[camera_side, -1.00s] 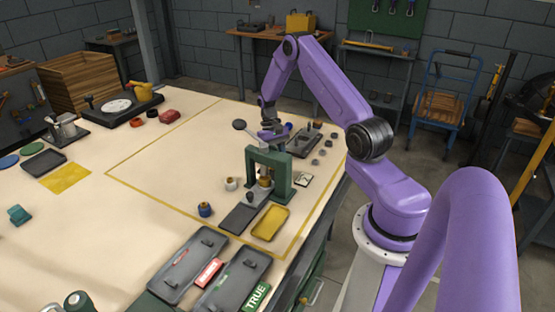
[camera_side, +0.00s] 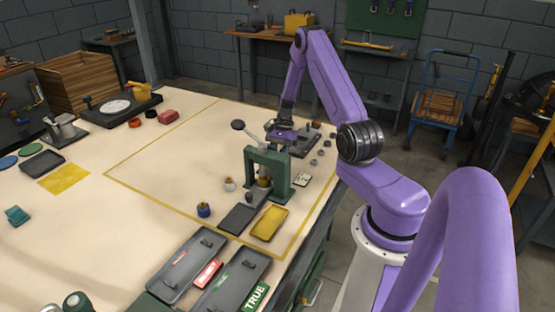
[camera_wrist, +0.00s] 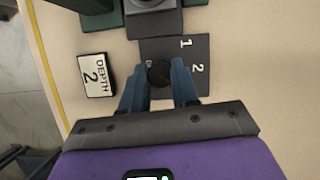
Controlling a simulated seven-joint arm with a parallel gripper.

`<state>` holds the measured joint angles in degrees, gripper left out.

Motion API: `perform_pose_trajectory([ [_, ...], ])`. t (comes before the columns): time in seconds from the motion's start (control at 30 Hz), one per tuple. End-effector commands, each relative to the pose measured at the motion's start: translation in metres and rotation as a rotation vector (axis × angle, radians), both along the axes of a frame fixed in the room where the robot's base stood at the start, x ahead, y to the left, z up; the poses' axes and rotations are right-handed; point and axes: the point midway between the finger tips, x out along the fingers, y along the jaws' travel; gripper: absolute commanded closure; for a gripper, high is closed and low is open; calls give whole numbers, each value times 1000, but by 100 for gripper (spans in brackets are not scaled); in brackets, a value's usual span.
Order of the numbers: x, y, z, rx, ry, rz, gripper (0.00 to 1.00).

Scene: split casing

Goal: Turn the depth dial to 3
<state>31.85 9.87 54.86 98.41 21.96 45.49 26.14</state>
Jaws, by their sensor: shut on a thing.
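The depth dial (camera_wrist: 158,71) is a small round black knob on a dark plate (camera_wrist: 160,47) in the wrist view. White numerals 1 and 2 show on the plate right of the knob; a mark at its left is partly hidden. I see no 3 and cannot make out a pointer. My gripper (camera_wrist: 160,76) has its two blue fingers closed on the sides of the knob. In the side view my gripper (camera_side: 281,139) is low behind the green press, and the dial is hidden. A white card reading DEPTH 2 (camera_wrist: 97,75) lies left of the plate.
The green press (camera_side: 284,174) with its lever stands right beside the dial plate. A grey parts tray (camera_side: 306,144) and several small round pieces lie to the right. A yellow tray (camera_side: 269,222) is in front.

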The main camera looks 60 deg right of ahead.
Motion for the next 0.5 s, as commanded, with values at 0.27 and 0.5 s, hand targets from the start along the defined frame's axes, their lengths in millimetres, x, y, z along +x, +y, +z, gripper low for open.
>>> perform_pose_trajectory([
  [0.27, 0, -2, 1, -3, -4, -166, 100],
  [0.5, 0, -1, 1, -3, -3, -232, 100],
])
